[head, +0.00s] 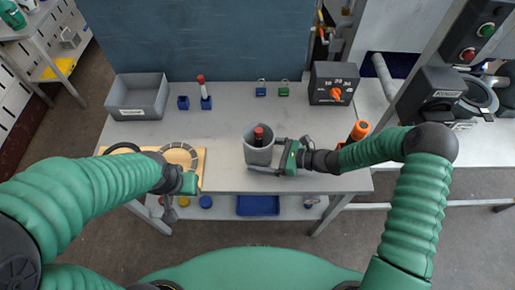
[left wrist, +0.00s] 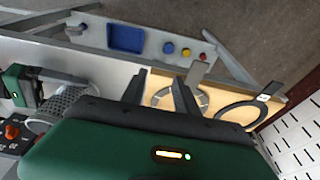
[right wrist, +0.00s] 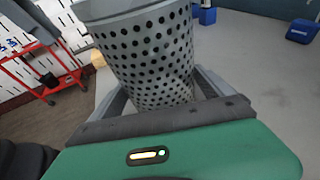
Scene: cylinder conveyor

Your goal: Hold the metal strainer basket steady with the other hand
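The grey perforated metal strainer basket (head: 258,155) stands upright near the front middle of the table. It also shows in the left wrist view (left wrist: 62,104) and fills the top of the right wrist view (right wrist: 150,58). A dark cylinder with a red part (head: 259,136) sits inside the basket. My right gripper (head: 272,156) has one finger on either side of the basket, seemingly against its wall. In the right wrist view its fingers (right wrist: 160,98) flank the mesh. My left gripper (left wrist: 158,90) is open and empty near the table's front edge, left of the basket.
A wooden board (head: 201,163) with a grey ring (head: 180,148) and a black ring lies at the left front. A grey bin (head: 137,97), blue holders (head: 183,102) and a dial box (head: 334,83) stand farther back. An orange-handled tool (head: 358,131) is at the right.

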